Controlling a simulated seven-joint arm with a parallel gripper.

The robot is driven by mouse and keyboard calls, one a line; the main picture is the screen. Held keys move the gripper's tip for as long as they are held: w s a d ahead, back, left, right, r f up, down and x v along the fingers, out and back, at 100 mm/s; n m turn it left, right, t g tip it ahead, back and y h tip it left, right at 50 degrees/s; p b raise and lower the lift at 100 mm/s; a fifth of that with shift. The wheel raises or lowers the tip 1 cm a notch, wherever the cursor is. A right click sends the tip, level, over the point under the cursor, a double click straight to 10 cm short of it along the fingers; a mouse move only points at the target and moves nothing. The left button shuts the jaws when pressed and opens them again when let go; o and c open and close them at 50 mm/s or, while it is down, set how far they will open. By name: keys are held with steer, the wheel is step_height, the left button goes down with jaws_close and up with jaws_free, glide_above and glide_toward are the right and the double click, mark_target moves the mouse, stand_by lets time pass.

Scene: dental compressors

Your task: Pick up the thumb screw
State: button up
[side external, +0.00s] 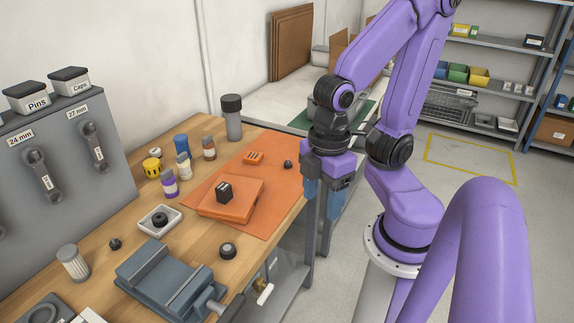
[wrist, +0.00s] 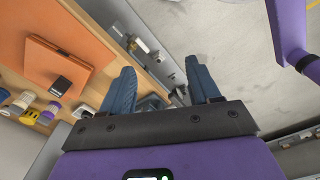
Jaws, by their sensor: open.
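Several small dark round pieces lie on the bench, and I cannot tell for sure which is the thumb screw. One small black knob (side external: 288,164) is on the orange mat near its right edge. Another small dark knob (side external: 115,244) is on bare wood at the left. My gripper (side external: 325,250) hangs pointing down beside the bench's right edge, open and empty. Its blue fingers are spread apart in the wrist view (wrist: 163,78).
An orange case (side external: 231,205) with a black block (side external: 224,193) on it lies on the orange mat (side external: 270,183). A grey vise (side external: 170,285) is at the front. Several bottles (side external: 182,165) stand at the back. Grey floor (side external: 450,210) lies right of the bench.

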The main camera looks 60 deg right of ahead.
steer(key=shift+c, duration=0.3)
steer(key=w+d+n+t, duration=0.1)
steer(key=w+d, duration=0.1)
steer(key=w, duration=0.6)
steer(key=n+h, duration=0.5)
steer(key=n, duration=0.1)
glide_above(287, 164)
steer(key=a, duration=0.1)
steer(key=shift+g, duration=0.3)
step_height(287, 164, down, 11)
steer(key=shift+s+f, duration=0.1)
steer(key=shift+s, duration=0.05)
steer(key=shift+a+f+x, duration=0.1)
steer(key=shift+a+x, duration=0.05)
steer(key=shift+x, duration=0.8)
steer(key=shift+a+f+x, duration=0.1)
steer(key=shift+a+x, duration=0.1)
steer(key=shift+x, duration=0.7)
steer(key=shift+a+x, duration=0.15)
steer(key=shift+x, duration=0.8)
